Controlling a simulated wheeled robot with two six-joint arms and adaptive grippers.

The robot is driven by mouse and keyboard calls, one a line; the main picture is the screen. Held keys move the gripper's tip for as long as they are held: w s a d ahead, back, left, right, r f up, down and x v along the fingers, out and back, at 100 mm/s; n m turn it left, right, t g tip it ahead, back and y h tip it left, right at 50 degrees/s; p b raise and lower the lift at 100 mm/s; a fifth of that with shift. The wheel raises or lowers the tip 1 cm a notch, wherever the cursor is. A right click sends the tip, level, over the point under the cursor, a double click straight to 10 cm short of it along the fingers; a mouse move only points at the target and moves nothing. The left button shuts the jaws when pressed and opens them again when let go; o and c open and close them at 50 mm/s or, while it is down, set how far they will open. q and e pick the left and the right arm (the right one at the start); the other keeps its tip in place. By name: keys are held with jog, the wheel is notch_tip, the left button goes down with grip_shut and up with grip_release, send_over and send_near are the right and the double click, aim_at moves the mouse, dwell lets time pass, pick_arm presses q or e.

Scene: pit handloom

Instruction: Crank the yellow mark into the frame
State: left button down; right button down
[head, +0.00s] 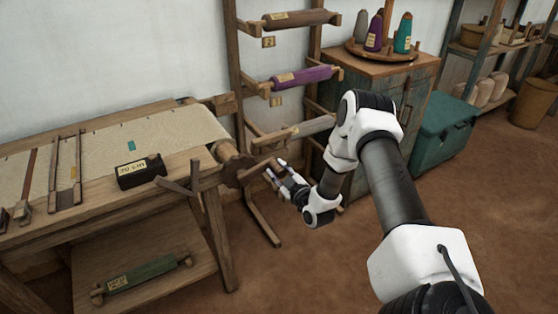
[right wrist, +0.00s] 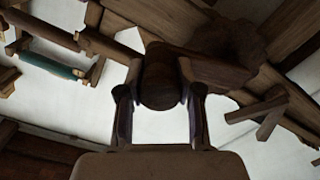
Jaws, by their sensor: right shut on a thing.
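My right gripper (head: 272,172) is at the crank at the right end of the loom's cloth roller (head: 226,151). In the right wrist view, the fingers of this gripper (right wrist: 160,108) are shut on the dark wooden crank handle (right wrist: 160,78), one on each side. A small yellow mark (head: 74,172) shows at the right bar of the wooden frame (head: 53,180) on the loom's left part; I cannot tell whether it lies inside the frame's edge. A teal mark (head: 131,146) lies on the pale cloth (head: 165,135). My left gripper is out of view.
A black block labelled "20 cm" (head: 140,172) stands on the loom's front beam. A rack with a purple roll (head: 300,78) stands behind the crank. A cabinet (head: 385,68) with thread cones and a green chest (head: 440,130) stand at the right. The floor in front is clear.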

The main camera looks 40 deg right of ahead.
jog(key=r+n+p, duration=0.2)
jog(key=r+p, duration=0.1)
jog(key=shift+w+a+n, duration=0.15)
jog(key=shift+a+n, duration=0.15)
jog(key=shift+a, duration=0.1)
jog(key=shift+w+a+r+n+p, duration=0.1)
jog(key=shift+a+r+n+p, duration=0.25)
jog(key=shift+n+p, duration=0.4)
jog(key=shift+w+a+r+n+p, duration=0.1)
jog(key=shift+a+r+n+p, duration=0.2)
jog(key=shift+n+p, duration=0.45)
jog(key=c, duration=0.8)
grip_release()
jog(key=shift+o, duration=0.2)
jog(key=shift+f, duration=0.1)
jog(key=v, duration=1.2)
